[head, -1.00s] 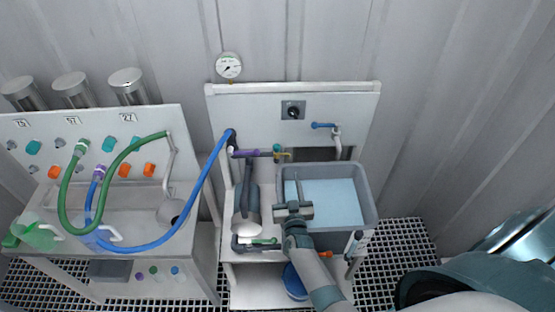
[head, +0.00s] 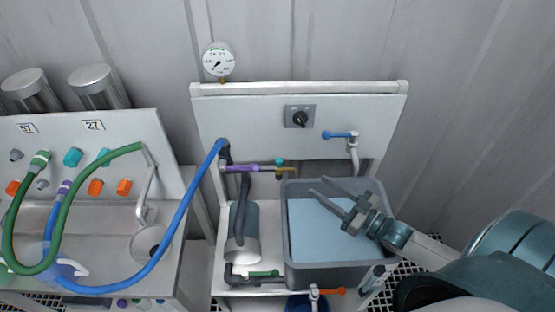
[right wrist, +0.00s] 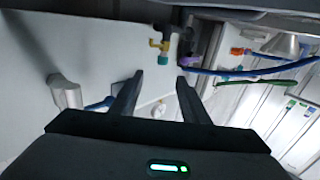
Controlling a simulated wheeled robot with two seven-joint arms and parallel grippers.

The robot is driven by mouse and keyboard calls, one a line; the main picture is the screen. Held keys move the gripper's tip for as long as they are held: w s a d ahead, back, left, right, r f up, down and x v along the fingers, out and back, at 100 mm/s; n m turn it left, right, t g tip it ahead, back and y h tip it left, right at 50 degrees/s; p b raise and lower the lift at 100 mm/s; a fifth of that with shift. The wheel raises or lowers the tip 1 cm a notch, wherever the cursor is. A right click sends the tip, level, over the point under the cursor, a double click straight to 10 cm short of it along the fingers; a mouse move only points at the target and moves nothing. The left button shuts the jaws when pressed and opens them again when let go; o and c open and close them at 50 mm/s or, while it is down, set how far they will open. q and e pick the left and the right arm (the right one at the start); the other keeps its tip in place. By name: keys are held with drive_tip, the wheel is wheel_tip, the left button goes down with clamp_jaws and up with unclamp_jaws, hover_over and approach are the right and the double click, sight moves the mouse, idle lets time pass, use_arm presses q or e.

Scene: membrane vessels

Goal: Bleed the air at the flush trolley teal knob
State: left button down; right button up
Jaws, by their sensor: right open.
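The teal knob (head: 279,162) sits on a small brass valve (head: 287,170) at the right end of the purple-handled pipe on the flush trolley (head: 255,120). In the right wrist view the teal knob (right wrist: 164,60) shows beside the brass valve (right wrist: 158,44), beyond the fingertips. My right gripper (head: 324,188) is open and empty, above the grey tub, to the right of and apart from the knob. Its two fingers (right wrist: 156,84) also show in the right wrist view with nothing between them. My left gripper is not in view.
A grey tub (head: 335,275) of pale blue liquid stands on the trolley. A blue-handled tap (head: 340,134) is above it, with a black switch (head: 299,117) and a gauge (head: 218,61) nearby. A blue hose (head: 180,240) runs to the left bench.

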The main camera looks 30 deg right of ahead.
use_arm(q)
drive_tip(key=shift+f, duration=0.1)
use_arm(e)
drive_tip(key=shift+s+a, duration=0.15)
drive_tip(key=shift+a, duration=0.05)
drive_tip(key=b, duration=0.5)
approach(279, 162)
drive_tip(key=w+a+f, duration=0.2)
drive_tip(key=w, duration=0.5)
drive_tip(key=x, duration=0.1)
drive_tip(key=b+x, duration=0.1)
drive_tip(key=x, duration=0.1)
drive_tip(key=shift+w+r, duration=0.2)
drive_tip(key=shift+r, duration=0.15)
drive_tip(key=shift+c, duration=0.4)
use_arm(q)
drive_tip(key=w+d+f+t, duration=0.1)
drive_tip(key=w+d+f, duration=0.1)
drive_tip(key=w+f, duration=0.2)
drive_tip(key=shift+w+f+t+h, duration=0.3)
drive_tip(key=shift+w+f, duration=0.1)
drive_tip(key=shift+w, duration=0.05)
use_arm(e)
drive_tip(key=c, duration=1)
